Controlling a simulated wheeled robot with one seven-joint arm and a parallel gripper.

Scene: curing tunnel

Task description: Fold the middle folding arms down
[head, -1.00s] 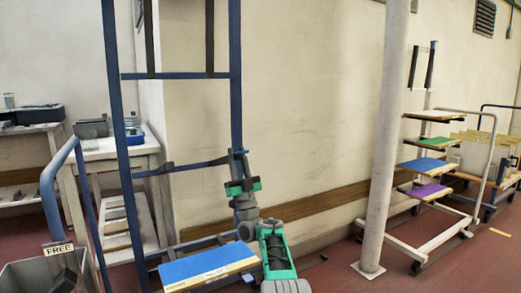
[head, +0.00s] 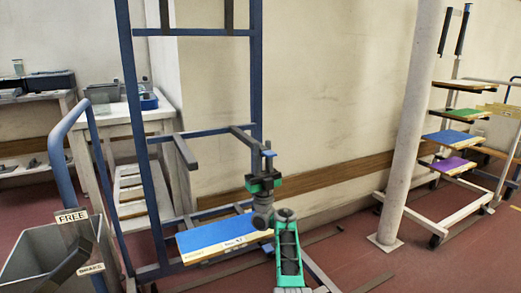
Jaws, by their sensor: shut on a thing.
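The blue rack frame (head: 257,75) stands left of centre in the head view. Its two dark middle folding arms stick out from the middle crossbar, roughly level and slanting slightly down toward me. The left middle arm (head: 186,152) is free. The right middle arm (head: 243,138) ends at my gripper (head: 265,168), which is shut on its outer end. The gripper partly hides that end. The upper folding arms (head: 228,14) stand upright against the frame. A blue-topped board (head: 218,236) lies on the lower level, below the middle arms.
A pale round post (head: 408,140) stands to the right, with a cart of coloured shelves (head: 448,137) behind it. A grey bin (head: 40,255) and a blue handle (head: 58,140) with FREE and BRAKE labels are at the left. The floor between rack and post is mostly clear.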

